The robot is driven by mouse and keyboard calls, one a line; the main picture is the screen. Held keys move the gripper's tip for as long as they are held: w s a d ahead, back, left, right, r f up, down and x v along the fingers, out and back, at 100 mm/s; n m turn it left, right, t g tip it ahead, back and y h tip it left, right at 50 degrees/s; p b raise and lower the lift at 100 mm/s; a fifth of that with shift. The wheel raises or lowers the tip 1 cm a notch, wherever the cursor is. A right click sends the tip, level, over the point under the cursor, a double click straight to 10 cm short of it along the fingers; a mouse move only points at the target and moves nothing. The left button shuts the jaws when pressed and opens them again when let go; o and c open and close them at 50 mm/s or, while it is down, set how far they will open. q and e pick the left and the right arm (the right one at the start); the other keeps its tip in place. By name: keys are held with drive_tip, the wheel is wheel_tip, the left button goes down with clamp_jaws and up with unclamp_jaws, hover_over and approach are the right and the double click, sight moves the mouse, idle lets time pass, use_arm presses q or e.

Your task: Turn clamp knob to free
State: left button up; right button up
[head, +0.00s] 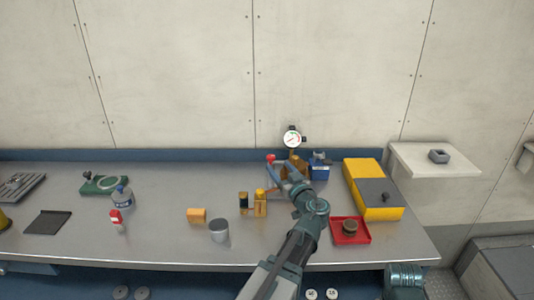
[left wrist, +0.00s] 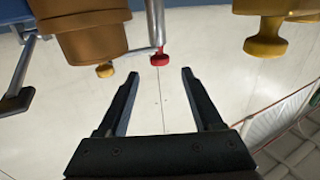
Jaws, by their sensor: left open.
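A small red knob (head: 270,158) stands at the back of the bench beside a brass-coloured fitting with a dial gauge (head: 292,139). The red knob also shows in the left wrist view (left wrist: 160,59), just beyond and between the fingertips. My left gripper (head: 284,176) is open and empty, close to this fitting, and its arm partly hides it. In the left wrist view, yellow knobs (left wrist: 265,42) hang from brass bodies (left wrist: 90,35). I cannot tell which knob is the clamp knob. My right gripper is not in view.
Brass blocks with a yellow top (head: 260,194) stand left of my arm. A red tray (head: 350,231) holding a round part and a yellow case (head: 372,190) lie to the right.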

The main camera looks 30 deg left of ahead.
use_arm(q)
drive_tip(key=x, duration=1.1)
drive_tip(key=shift+d, duration=0.1)
clamp_jaws()
